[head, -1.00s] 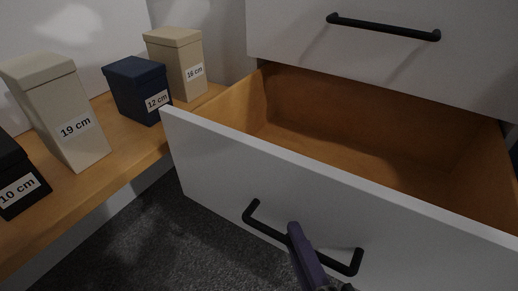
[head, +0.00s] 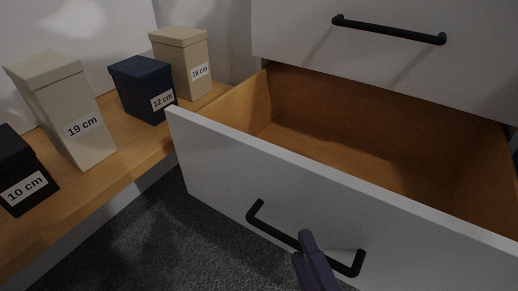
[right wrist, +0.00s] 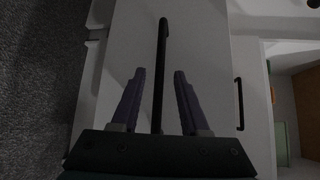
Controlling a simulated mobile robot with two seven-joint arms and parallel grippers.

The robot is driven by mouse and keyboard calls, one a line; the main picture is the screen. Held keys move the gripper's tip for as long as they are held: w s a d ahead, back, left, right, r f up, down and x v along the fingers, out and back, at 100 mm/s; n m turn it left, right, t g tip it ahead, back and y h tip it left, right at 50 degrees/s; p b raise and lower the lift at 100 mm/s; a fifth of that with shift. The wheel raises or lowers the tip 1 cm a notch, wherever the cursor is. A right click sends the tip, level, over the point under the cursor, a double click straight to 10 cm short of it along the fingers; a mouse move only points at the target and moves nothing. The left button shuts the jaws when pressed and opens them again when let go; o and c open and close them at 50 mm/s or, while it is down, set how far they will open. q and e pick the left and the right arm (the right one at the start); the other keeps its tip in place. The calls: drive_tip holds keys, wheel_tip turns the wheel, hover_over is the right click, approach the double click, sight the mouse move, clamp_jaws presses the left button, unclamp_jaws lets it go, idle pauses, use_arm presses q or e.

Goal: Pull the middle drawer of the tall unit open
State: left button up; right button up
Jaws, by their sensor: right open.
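The middle drawer (head: 230,165) of the tall unit stands pulled well out, and its wooden inside looks empty. Its black bar handle (head: 272,229) is on the white front. My right gripper (head: 303,246) is at the handle, near the right half of the bar. In the right wrist view, the handle (right wrist: 162,60) runs between the two purple fingers of the right gripper (right wrist: 160,75), with a gap on each side. The fingers are open. My left gripper is not in view.
A closed white drawer (head: 300,35) with a black handle (head: 390,30) is above. At left, a wooden shelf (head: 130,150) holds labelled boxes: black (head: 25,180), tall cream (head: 75,115), navy (head: 140,85) and beige (head: 180,55). Dark carpet (head: 150,240) lies below.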

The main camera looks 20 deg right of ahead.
drive_tip(key=s+r+p, duration=0.1)
drive_tip(key=s, duration=0.6)
drive_tip(key=shift+s+a, duration=0.2)
drive_tip(key=shift+a, duration=0.05)
drive_tip(key=w+a+r+n+g+y+p, duration=0.25)
drive_tip(key=r+n+p, duration=0.35)
drive_tip(key=r+p, duration=0.8)
drive_tip(key=w+a+r+n+g+y+p, duration=0.1)
drive_tip(key=w+r+n+g+y+p, duration=0.15)
drive_tip(key=r+n+p, duration=0.75)
drive_tip(key=s+d+r+n+g+h+p, duration=0.1)
drive_tip(key=s+d+r+n+g+p, duration=0.15)
drive_tip(key=r+p, duration=1)
drive_tip(key=s+d+r+n+g+h+p, duration=0.1)
drive_tip(key=s+d+r+n+g+p, duration=0.2)
drive_tip(key=r+p, duration=0.95)
drive_tip(key=s+d+r+n+g+h+p, duration=0.1)
drive_tip(key=s+d+r+g+h+p, duration=0.15)
drive_tip(key=d+r+p, duration=0.9)
drive_tip(key=a+r+p, duration=0.3)
drive_tip(key=r+p, duration=1.2)
drive_tip(key=r, duration=0.4)
drive_tip(key=a+r+p, duration=0.4)
drive_tip(key=r+p, duration=1.2)
drive_tip(key=r, duration=0.3)
drive_tip(key=shift+y, duration=0.45)
